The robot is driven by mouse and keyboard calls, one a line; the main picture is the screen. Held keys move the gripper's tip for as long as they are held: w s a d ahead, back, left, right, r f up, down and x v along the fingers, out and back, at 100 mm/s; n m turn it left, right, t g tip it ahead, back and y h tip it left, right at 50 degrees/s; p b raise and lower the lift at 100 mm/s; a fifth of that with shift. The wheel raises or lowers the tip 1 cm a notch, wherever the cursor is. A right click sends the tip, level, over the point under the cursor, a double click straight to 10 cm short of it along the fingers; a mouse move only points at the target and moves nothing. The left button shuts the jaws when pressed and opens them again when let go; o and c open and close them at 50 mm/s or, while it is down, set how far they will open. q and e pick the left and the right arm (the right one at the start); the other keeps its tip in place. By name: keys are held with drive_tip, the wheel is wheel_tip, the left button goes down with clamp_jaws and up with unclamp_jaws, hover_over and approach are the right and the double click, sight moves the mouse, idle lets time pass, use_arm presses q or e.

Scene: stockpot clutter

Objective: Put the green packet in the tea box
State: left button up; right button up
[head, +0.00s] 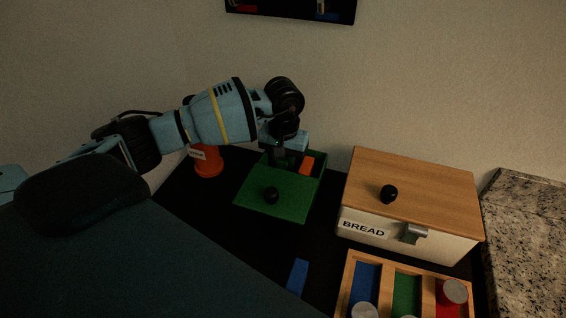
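A green box (278,188) stands on the dark counter in the middle, with a black knob on its green front panel; I take it to be the tea box. Its back part is open and an orange packet (307,164) shows in there. My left gripper (280,160) points down at the open part, its fingertips at or inside it. The fingers are small and dark, so I cannot tell whether they are open or hold anything. I cannot make out a separate green packet; it may be hidden by the gripper or box. My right gripper is not in view.
An orange canister (208,163) stands left of the green box, close under my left arm. A bread box (410,200) stands to the right. A blue packet (297,276) lies in front, beside a wooden tray (384,285) with coloured compartments. Counter between is clear.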

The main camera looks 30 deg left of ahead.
use_arm(q)
drive_tip(key=shift+f, duration=0.1)
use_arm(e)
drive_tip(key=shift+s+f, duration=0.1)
use_arm(q)
drive_tip(key=shift+f, duration=0.1)
drive_tip(key=o, duration=0.7)
drive_tip(key=shift+r, duration=0.25)
wheel_tip(320, 180, up, 11)
drive_tip(key=shift+r+b, duration=0.2)
drive_tip(key=shift+b, duration=0.4)
drive_tip(key=shift+r, duration=0.3)
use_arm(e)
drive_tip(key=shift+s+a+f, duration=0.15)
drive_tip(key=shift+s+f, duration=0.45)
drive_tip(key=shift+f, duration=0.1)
